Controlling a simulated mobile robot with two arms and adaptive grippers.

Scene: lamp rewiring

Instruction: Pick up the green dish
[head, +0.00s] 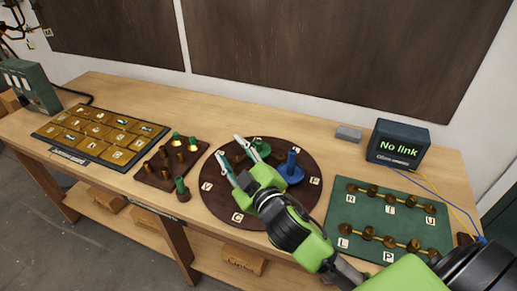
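The green dish (262,147) lies near the back of a round dark-brown board (221,211) on the bench, partly hidden behind my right gripper. My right gripper (229,146) reaches in from the lower right, over the board. Its two pale fingers are spread apart, with nothing seen held between them. One finger overlaps the dish's left side in the picture; whether it touches cannot be told. My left gripper is not in view.
A blue dish with an upright peg (291,166) sits close, right of the gripper. A peg block (155,178) and a gold-tiled panel (101,133) stand left. A green terminal board (385,204) and a "No link" display (398,143) are right.

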